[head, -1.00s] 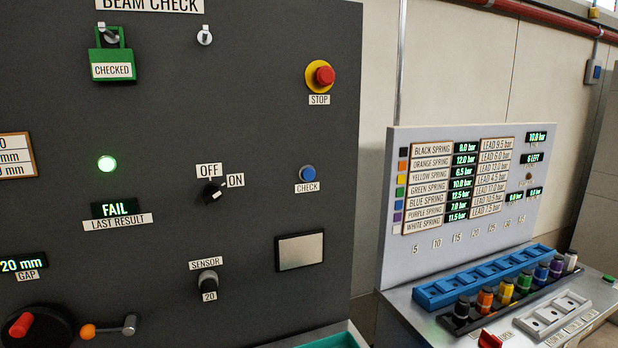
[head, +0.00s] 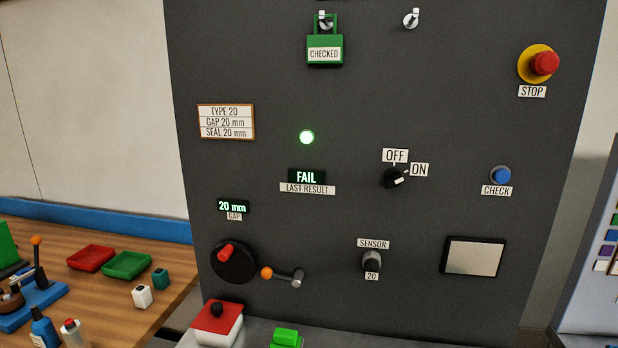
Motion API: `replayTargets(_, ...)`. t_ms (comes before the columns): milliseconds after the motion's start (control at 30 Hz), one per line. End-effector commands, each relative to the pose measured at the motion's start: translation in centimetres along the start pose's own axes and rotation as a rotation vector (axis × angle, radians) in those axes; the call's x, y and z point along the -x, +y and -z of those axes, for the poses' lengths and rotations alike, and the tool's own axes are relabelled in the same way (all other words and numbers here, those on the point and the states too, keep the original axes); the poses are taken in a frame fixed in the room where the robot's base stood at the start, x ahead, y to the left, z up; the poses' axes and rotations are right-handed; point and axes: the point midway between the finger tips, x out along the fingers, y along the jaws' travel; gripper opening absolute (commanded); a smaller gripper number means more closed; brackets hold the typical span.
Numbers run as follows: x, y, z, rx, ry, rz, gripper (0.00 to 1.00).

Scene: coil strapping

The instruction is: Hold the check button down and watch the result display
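The blue check button (head: 501,176) is at the right of the dark panel (head: 340,90), above its CHECK label. Nothing touches it in this view. The result display (head: 306,177) reads FAIL in lit letters above the LAST RESULT label. A round lamp (head: 307,137) above it glows pale green. The rotary switch (head: 395,178) between them points toward ON. My gripper is not in view.
A red stop button (head: 545,63) is above the check button. A green padlock (head: 324,50) marked CHECKED hangs at the top. A red knob (head: 226,252) and an orange-tipped lever (head: 268,273) are lower left. A wooden bench (head: 110,244) stands at the left.

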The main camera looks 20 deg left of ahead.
Motion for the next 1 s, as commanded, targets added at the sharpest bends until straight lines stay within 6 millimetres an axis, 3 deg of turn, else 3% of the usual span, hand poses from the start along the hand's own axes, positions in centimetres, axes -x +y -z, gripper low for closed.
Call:
replayTargets(33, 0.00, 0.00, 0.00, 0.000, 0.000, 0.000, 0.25)
replayTargets(133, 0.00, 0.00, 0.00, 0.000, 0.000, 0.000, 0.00)
replayTargets(1000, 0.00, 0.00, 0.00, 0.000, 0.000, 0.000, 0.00)
